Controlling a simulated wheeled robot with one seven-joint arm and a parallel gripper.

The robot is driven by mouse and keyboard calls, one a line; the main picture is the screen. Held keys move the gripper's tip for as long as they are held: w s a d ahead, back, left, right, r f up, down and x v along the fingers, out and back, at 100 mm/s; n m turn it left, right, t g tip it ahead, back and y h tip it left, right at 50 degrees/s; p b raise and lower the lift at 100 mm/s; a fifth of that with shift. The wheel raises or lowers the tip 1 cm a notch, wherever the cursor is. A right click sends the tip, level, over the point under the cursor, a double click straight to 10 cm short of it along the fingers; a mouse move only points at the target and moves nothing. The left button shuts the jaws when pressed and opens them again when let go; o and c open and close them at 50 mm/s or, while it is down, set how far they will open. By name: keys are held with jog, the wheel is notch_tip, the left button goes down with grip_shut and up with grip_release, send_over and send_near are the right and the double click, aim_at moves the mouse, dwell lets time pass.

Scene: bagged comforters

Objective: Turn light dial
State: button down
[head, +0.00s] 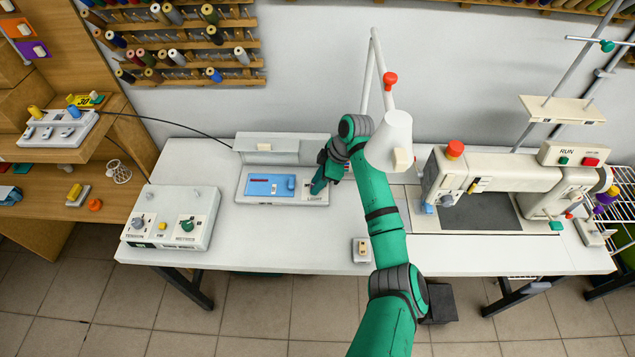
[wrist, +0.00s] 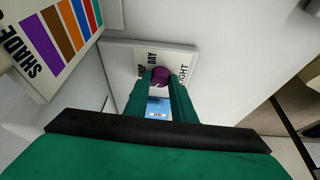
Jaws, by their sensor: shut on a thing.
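The light dial is a round purple knob (wrist: 160,74) on a pale panel (wrist: 180,54) marked DAY and LIGHT in the wrist view. My gripper (wrist: 161,82) has one green finger on each side of the knob and is shut on it. In the head view my gripper (head: 321,180) reaches down to the right end of a white box (head: 256,196), by its LIGHT label. The knob is hidden there behind my gripper. The direction the knob points is too small to tell.
A blue panel (head: 268,185) lies on the box left of my gripper. A white lamp head (head: 390,142) hangs close beside my arm. A sewing machine (head: 500,175) stands right, a control box with dials (head: 170,212) left. The table front is mostly clear.

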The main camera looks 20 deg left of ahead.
jog(key=m, duration=0.2)
jog(key=m+t, duration=0.1)
jog(key=m, duration=0.1)
jog(key=m+t, duration=0.1)
jog(key=m, duration=0.1)
jog(key=shift+s+a, duration=0.1)
jog(key=shift+s, duration=0.2)
jog(key=m+t, duration=0.1)
jog(key=m, duration=0.1)
jog(key=m+t+h, duration=0.1)
jog(key=m, duration=0.2)
jog(key=shift+s+a+m, duration=0.1)
jog(key=shift+s+m, duration=0.05)
jog(key=shift+m, duration=0.15)
jog(key=m, duration=0.2)
jog(key=m+t+h, duration=0.1)
jog(key=m, duration=0.1)
jog(key=m+h, duration=0.1)
jog(key=m, duration=0.1)
jog(key=shift+s+a, duration=0.1)
jog(key=shift+a, duration=0.15)
jog(key=m+h, duration=0.1)
jog(key=m, duration=0.2)
jog(key=m+h, duration=0.1)
jog(key=m, duration=0.1)
jog(key=shift+m+h, duration=0.3)
jog(key=shift+m, duration=0.1)
jog(key=c, duration=1.5)
grip_release()
